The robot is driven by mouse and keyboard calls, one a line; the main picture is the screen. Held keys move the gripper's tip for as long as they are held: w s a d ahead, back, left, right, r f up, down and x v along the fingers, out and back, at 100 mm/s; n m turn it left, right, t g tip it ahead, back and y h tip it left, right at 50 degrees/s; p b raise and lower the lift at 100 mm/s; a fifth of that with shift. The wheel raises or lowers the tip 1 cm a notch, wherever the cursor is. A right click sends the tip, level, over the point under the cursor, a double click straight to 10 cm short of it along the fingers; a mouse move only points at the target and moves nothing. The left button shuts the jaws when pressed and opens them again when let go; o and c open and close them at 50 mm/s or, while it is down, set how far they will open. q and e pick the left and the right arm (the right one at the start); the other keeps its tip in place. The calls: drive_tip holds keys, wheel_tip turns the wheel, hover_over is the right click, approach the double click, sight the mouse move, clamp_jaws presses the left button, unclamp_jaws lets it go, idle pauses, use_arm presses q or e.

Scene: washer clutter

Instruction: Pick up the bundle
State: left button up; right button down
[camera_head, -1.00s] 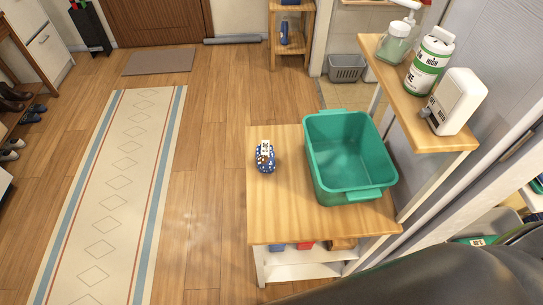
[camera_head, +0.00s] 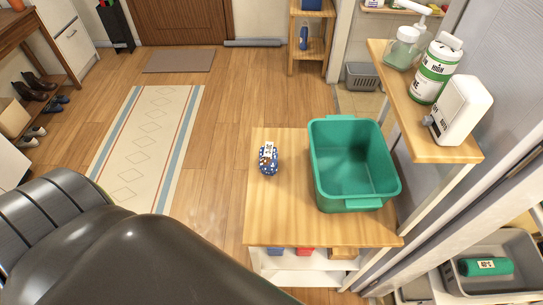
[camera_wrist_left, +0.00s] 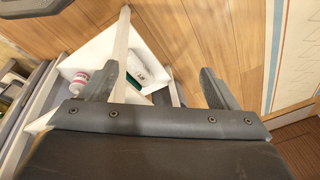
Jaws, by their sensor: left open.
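A small blue-and-white patterned bundle (camera_head: 268,160) with a white tag lies on the left part of the wooden tabletop (camera_head: 275,215) in the head view. A green roll (camera_head: 486,267) with a white label lies in a grey bin at the lower right. My left arm crosses the lower left of the head view, and its gripper is out of that picture. In the left wrist view my left gripper (camera_wrist_left: 158,82) is open and empty, above wooden floor and a white shelf unit, and no patterned bundle shows there. My right gripper is not in view.
A green tub (camera_head: 354,165) stands on the tabletop, right of the bundle. The grey bin (camera_head: 508,240) is at lower right. The tabletop in front of the bundle is clear.

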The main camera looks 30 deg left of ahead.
use_arm(q)
drive_tip(key=w+r+m+t, duration=0.1)
drive_tip(key=w+r+m, duration=0.1)
drive_tip(key=w+r, duration=0.55)
drive_tip(key=m+t+y+b, duration=0.25)
drive_tip(key=m+t, duration=0.65)
drive_tip(key=m, duration=1.5)
approach(265, 165)
drive_tip(key=s, duration=0.3)
drive_tip(key=shift+s+d+f+p, duration=0.2)
drive_tip(key=shift+d+f+p, duration=0.1)
drive_tip(key=shift+d+f, duration=0.1)
drive_tip(key=shift+w+d+r+m+t, duration=0.1)
drive_tip(key=shift+w+r+m+t, duration=0.2)
drive_tip(key=shift+r+m, duration=0.35)
drive_tip(key=shift+w+f, duration=0.1)
drive_tip(key=shift+w, duration=0.1)
drive_tip(key=b+x, duration=0.1)
drive_tip(key=x, duration=0.9)
drive_tip(key=shift+w+a+f+b, duration=0.1)
drive_tip(key=shift+w+a+b, duration=0.2)
drive_tip(key=shift+b+x, duration=0.3)
drive_tip(key=shift+x, duration=2.85)
